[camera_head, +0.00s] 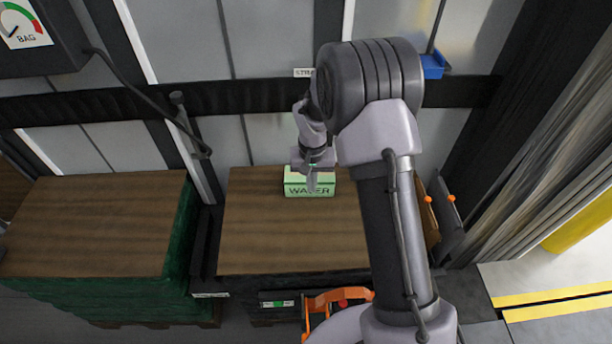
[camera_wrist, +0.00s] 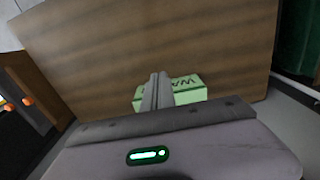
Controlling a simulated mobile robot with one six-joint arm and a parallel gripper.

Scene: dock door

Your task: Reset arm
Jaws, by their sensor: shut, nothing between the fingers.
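My gripper (camera_head: 312,182) is shut and empty, its fingers pressed together. In the head view it overlaps a pale green box marked WATER (camera_head: 296,188) that lies near the back edge of a brown wood-grain top (camera_head: 260,240). In the wrist view my gripper (camera_wrist: 156,78) points toward the same green box (camera_wrist: 188,92), and its fingers hide part of the lettering. I cannot tell how far the fingertips are from the box. My arm rises on the right of the head view and bends over toward the box.
A second wood-topped stack with green sides (camera_head: 90,230) stands at left. A gauge box marked BAG (camera_head: 40,40) hangs at upper left. An orange frame (camera_head: 335,298) sits in front of the middle stack. A blue bin (camera_head: 432,66) is on the wall. The middle top's front is clear.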

